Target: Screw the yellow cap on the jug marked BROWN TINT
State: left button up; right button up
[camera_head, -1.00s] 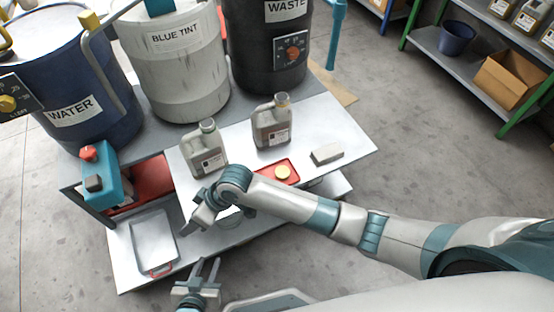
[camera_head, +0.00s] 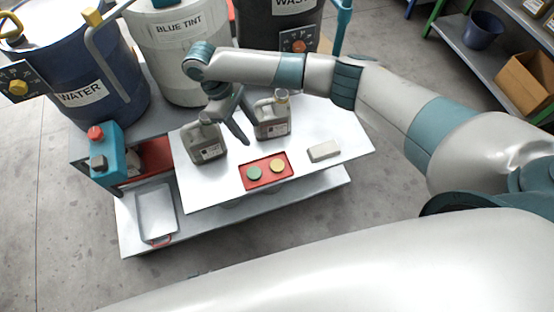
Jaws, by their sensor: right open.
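The yellow cap (camera_head: 277,165) lies in a small red tray (camera_head: 265,182) beside a green cap (camera_head: 254,173). Two jugs stand upright on the white table: a grey-green one (camera_head: 205,147) on the left and a browner one (camera_head: 272,122) on the right. Their labels are too small to read, so I cannot tell by text which is BROWN TINT. My right gripper (camera_head: 230,125) is open and empty, pointing down between the jugs, with one finger near the left jug's top. I cannot tell whether it touches either jug. My left gripper is out of view.
A pale block (camera_head: 323,151) lies right of the red tray. Large drums marked WATER (camera_head: 85,92), BLUE TINT (camera_head: 180,60) and WASTE (camera_head: 285,20) stand behind. A teal box with a red knob (camera_head: 105,160) is at left. A metal tray (camera_head: 156,214) sits on the lower shelf.

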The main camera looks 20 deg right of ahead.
dwell(0.4)
send_near(276, 165)
notch_tip(276, 165, down, 3)
jog(key=shift+w+d+r+p, duration=0.1)
jog(key=shift+d+r+p, duration=0.1)
jog(key=shift+p, duration=0.15)
pick_arm(q)
jog(key=shift+w+d+r, duration=0.2)
jog(key=shift+w+d, duration=0.1)
jog(key=shift+d, duration=0.05)
pick_arm(e)
jog(key=shift+f, duration=0.1)
pick_arm(q)
jog(key=shift+w, duration=0.15)
pick_arm(e)
jog(key=shift+s+d+f, duration=0.2)
jog(key=shift+d+f, duration=0.05)
jog(key=shift+f, duration=0.05)
jog(key=x, duration=0.3)
jog(key=shift+s+d+r+p, duration=0.1)
jog(key=shift+s+d+p, duration=0.15)
jog(key=shift+p, duration=0.1)
jog(key=shift+s+d+f, duration=0.1)
jog(key=shift+f, duration=0.45)
pick_arm(q)
jog(key=shift+d+r+t, duration=0.25)
jog(key=shift+d+t, duration=0.15)
jog(key=shift+w+a+h, duration=0.1)
jog(key=shift+w+h, duration=0.05)
jog(key=shift+h, duration=0.15)
